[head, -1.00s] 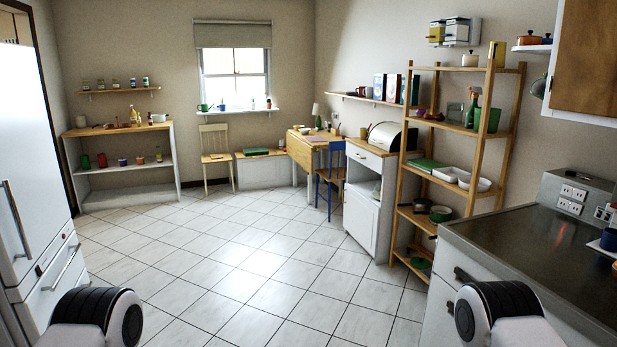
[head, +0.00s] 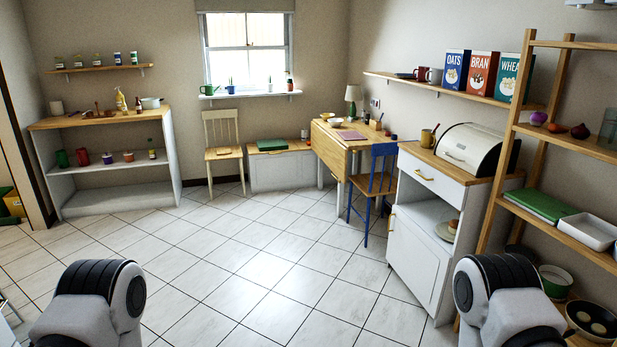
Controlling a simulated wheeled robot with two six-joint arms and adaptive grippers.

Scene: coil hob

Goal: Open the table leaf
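The wooden table (head: 364,131) stands against the right wall near the far corner. Its leaf (head: 332,152) hangs down on the side facing left, folded rather than level with the top. A lamp, a pink item and small things sit on the tabletop. Parts of both my arms show at the bottom left and bottom right, far from the table. Neither of my grippers is in view.
A blue chair (head: 383,158) stands at the table's near side. A cream chair (head: 220,154) and a low white bench (head: 268,170) stand to its left. A white cabinet (head: 422,250) and wooden shelf rack (head: 537,135) line the right. The middle tiled floor (head: 245,260) is clear.

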